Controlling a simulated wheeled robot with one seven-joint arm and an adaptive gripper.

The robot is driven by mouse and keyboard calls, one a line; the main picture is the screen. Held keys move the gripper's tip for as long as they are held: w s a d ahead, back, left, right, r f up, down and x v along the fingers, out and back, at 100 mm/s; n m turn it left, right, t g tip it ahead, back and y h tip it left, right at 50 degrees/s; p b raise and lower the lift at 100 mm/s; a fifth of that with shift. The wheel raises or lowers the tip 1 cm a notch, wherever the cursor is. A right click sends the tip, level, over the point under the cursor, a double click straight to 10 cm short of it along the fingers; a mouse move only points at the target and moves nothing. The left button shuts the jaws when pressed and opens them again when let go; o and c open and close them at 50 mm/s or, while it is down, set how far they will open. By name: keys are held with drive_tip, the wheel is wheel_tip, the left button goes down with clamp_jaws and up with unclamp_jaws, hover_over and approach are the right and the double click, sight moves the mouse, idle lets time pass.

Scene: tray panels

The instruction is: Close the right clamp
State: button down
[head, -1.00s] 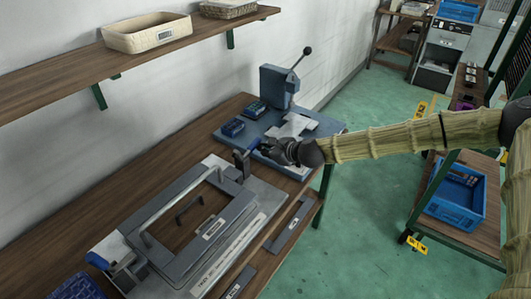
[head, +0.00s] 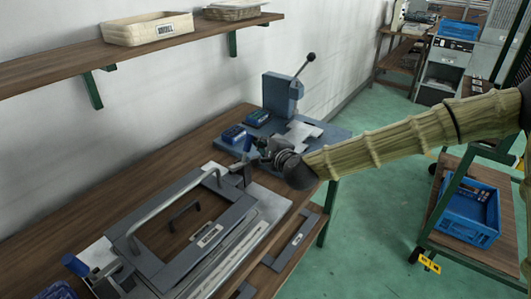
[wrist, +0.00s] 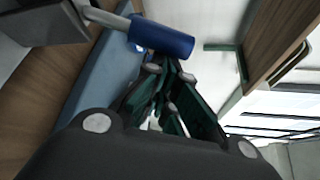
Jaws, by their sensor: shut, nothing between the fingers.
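The right clamp (head: 238,172) is at the far right corner of the grey tray frame (head: 205,235), with its blue-tipped handle (head: 247,143) standing up. In the wrist view the blue handle grip (wrist: 162,35) crosses just beyond my fingertips on a metal rod. My gripper (head: 260,144) is shut and empty, just right of the handle. In the wrist view its green-lined fingers (wrist: 167,72) come together close to the grip; I cannot tell whether they touch it. The left clamp (head: 90,268), also with a blue grip, is at the near left corner of the frame.
A blue press (head: 281,95) with a lever stands behind my gripper, with small blue bins (head: 234,134) beside it. A wall shelf (head: 60,66) with baskets (head: 148,29) hangs above the bench. A cart with a blue crate (head: 468,213) stands at right.

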drive_tip(key=shift+s+a+r+n+t+b, duration=0.4)
drive_tip(key=shift+s+n+t+b, duration=0.1)
drive_tip(key=shift+n+b, duration=0.25)
drive_tip(key=shift+s+a+r+n+t+b, duration=0.35)
drive_tip(key=shift+s+n+t+b, duration=0.1)
drive_tip(key=shift+n+b, duration=0.25)
drive_tip(key=shift+s, duration=0.1)
